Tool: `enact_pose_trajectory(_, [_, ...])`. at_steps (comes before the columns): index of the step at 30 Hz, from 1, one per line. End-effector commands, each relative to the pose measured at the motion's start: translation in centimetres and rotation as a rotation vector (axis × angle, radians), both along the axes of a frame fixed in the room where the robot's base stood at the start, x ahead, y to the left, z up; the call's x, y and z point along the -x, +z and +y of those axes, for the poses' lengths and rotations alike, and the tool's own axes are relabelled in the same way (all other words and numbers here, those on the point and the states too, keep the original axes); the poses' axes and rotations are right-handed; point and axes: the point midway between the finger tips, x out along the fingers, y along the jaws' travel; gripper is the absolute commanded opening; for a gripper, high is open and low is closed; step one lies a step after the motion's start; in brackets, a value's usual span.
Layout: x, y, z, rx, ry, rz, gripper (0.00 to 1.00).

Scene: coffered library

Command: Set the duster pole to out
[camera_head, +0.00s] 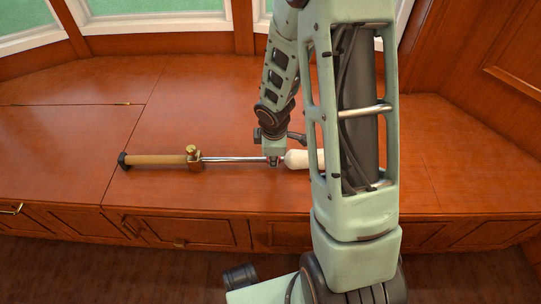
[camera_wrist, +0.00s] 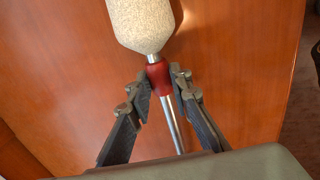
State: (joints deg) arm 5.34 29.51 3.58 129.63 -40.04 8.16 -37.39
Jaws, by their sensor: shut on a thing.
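The duster pole lies lengthwise across the wooden bench top in the head view. A bare steel rod (camera_head: 232,159) runs right from the brass collar to the pale duster head (camera_head: 296,159), partly hidden by my arm. My gripper (camera_head: 273,163) is down at the rod just left of the head. In the wrist view, my fingers (camera_wrist: 161,80) are shut on the red collar (camera_wrist: 158,74) below the speckled duster head (camera_wrist: 142,20).
The wooden bench top (camera_head: 190,95) is otherwise clear around the pole. Windows (camera_head: 155,18) stand behind, and a panelled wall (camera_head: 510,60) is at the right.

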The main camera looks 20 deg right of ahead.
Motion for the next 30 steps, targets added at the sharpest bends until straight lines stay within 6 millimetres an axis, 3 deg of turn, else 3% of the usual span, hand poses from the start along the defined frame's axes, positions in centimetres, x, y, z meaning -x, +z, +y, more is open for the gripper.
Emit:
enact_pose_trajectory(18, [0.14,0.02,-0.63,0.000,0.000,-0.001,0.00])
enact_pose_trajectory(19, [0.14,0.02,-0.62,0.000,0.000,-0.001,0.20])
enact_pose_trajectory(23, [0.15,0.02,-0.61,0.000,0.000,-0.001,0.34])
enact_pose_trajectory(30, [0.15,0.01,-0.60,0.000,0.000,0.000,0.37])
